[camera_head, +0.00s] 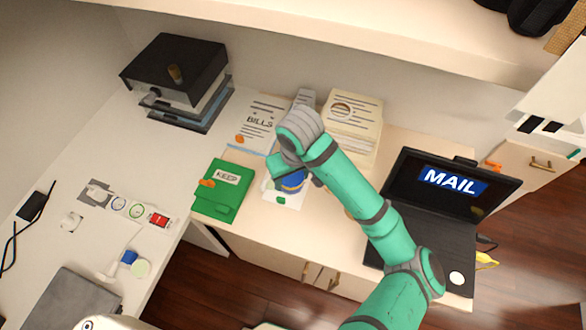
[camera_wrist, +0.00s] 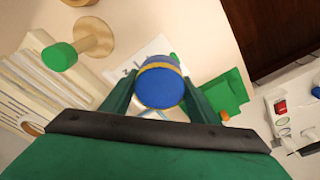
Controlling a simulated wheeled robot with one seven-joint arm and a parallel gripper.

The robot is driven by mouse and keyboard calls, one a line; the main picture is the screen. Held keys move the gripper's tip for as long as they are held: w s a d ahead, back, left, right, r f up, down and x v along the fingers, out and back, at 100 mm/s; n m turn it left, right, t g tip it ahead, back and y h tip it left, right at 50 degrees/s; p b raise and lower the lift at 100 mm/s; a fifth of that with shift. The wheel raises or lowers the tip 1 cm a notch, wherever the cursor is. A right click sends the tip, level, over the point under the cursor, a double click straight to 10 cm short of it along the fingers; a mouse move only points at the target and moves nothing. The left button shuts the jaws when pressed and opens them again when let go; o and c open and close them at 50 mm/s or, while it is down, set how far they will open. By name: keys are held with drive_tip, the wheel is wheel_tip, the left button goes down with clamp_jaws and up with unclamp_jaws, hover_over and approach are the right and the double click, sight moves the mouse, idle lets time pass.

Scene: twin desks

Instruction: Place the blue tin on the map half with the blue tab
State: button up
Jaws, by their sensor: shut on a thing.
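My gripper (camera_wrist: 162,85) is shut on the blue tin (camera_wrist: 160,84), a round tin with a gold rim. In the head view the tin (camera_head: 291,181) shows below my wrist, over a white sheet (camera_head: 270,194) with a green mark. The sheet also shows behind the tin in the wrist view (camera_wrist: 151,49), with faint lines on it. My gripper and the tin hide part of the sheet. I cannot make out a blue tab on it, or whether the tin touches it.
A green KEEP folder (camera_head: 221,200) lies left of the sheet. A BILLS sheet (camera_head: 262,115) and a paper stack (camera_head: 357,110) lie behind. A MAIL laptop (camera_head: 425,230) stands right. A green-topped wooden piece (camera_wrist: 92,38) stands near the tin. Black trays (camera_head: 180,70) stand back left.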

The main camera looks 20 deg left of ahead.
drive_tip(key=w+f, duration=0.2)
drive_tip(key=w+a+f, duration=0.1)
drive_tip(key=w+f, duration=0.4)
drive_tip(key=shift+w+a+f, duration=0.2)
drive_tip(key=shift+w+a, duration=0.15)
drive_tip(key=shift+w, duration=0.05)
drive_tip(key=shift+f, duration=1.45)
drive_tip(key=shift+f, duration=0.1)
drive_tip(key=o, duration=1)
